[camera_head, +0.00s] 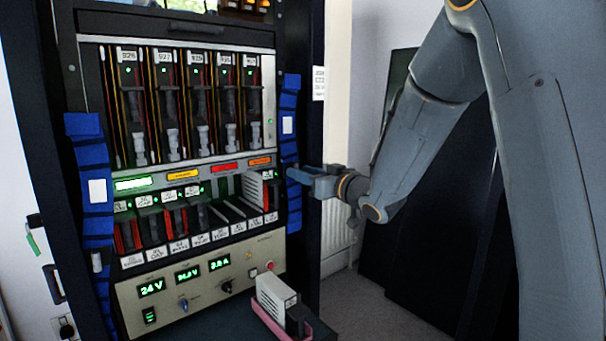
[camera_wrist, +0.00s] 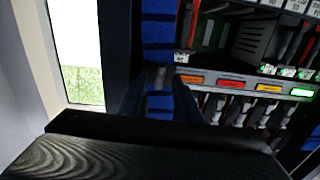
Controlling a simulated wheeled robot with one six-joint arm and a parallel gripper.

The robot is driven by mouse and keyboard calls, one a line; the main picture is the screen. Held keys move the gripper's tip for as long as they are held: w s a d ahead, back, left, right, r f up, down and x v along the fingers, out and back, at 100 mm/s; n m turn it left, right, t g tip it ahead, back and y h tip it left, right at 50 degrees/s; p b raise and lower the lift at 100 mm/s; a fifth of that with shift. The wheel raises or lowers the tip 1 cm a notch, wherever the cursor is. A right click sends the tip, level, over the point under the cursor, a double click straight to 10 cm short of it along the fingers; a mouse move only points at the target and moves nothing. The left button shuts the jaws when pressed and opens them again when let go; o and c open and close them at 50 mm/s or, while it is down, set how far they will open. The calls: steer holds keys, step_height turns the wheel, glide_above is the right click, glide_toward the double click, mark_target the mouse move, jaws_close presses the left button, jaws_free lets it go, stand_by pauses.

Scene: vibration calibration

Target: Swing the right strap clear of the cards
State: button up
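The right strap (camera_head: 290,105) is blue with a white label and hangs down the right post of the rack, beside the card slots. In the wrist view the strap (camera_wrist: 158,32) runs down the picture, with a small grey tab on it. My gripper (camera_head: 291,174) is at the strap's middle height, coming from the right. In the wrist view my gripper's fingers (camera_wrist: 160,88) stand apart on either side of the strap, around the grey tab. Contact cannot be told. The upper cards (camera_head: 195,105) and lower cards (camera_head: 165,220) stand in slots left of the strap.
A left strap (camera_head: 96,185) hangs on the rack's left post. A power panel (camera_head: 200,285) sits below the cards. A radiator (camera_head: 335,225) and wall are behind, right of the rack.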

steer(key=b+v, duration=0.1)
steer(key=v, duration=0.6)
steer(key=shift+s+d, duration=0.25)
steer(key=shift+s, duration=0.05)
steer(key=shift+a, duration=0.1)
steer(key=c, duration=0.5)
steer(key=shift+s+a+r+n, duration=0.15)
steer(key=shift+a+n, duration=0.1)
steer(key=shift+n, duration=0.15)
jaws_close()
steer(key=s+a+n+t+h+p, duration=0.2)
steer(key=s+a+n+h+p, duration=0.35)
steer(key=n, duration=0.85)
steer(key=w+f+y+p, duration=0.1)
steer(key=w+p, duration=0.4)
steer(key=w, duration=0.5)
steer(key=shift+w+a+p, duration=0.3)
steer(key=shift+a, duration=0.05)
